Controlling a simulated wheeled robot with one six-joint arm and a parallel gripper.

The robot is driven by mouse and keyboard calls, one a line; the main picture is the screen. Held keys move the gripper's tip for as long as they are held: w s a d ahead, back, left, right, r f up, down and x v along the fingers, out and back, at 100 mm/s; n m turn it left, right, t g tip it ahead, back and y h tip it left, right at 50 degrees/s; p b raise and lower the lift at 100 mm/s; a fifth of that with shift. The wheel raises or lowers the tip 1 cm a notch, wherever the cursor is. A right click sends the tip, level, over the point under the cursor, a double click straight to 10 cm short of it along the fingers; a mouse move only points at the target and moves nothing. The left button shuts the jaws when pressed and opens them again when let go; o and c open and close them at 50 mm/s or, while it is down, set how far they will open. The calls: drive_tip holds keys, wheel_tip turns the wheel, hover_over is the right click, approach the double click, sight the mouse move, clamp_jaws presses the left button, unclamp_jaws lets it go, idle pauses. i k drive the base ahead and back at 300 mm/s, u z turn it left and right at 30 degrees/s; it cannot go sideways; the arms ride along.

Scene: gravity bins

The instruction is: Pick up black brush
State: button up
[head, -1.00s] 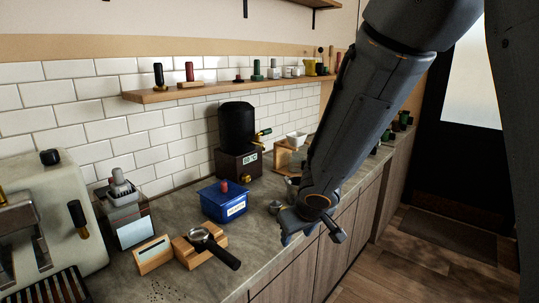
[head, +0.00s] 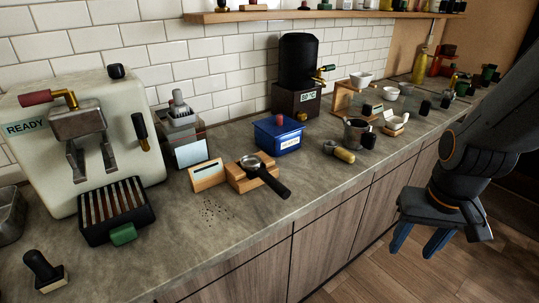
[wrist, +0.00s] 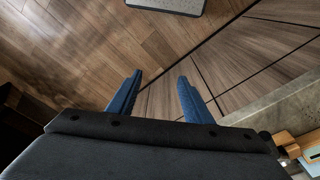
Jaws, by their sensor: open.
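The black brush (head: 44,272) stands on the counter at the lower left of the head view, with a black handle leaning up and a pale block at its base. It is not visible in the wrist view. My gripper (head: 418,241) is open and empty, its blue fingers pointing down over the floor in front of the cabinets, far to the right of the brush. In the wrist view the gripper (wrist: 161,82) has a clear gap between its fingers, with only floor and cabinet fronts beyond.
An espresso machine (head: 92,125) with a drip tray (head: 105,225) stands behind the brush. A portafilter (head: 265,176) on a wooden stand, a blue box (head: 278,140) and several cups line the counter (head: 190,255). Dark grounds lie near the portafilter. The counter's front is fairly clear.

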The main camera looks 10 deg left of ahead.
sight(48, 278)
drive_tip(key=u, duration=2.65)
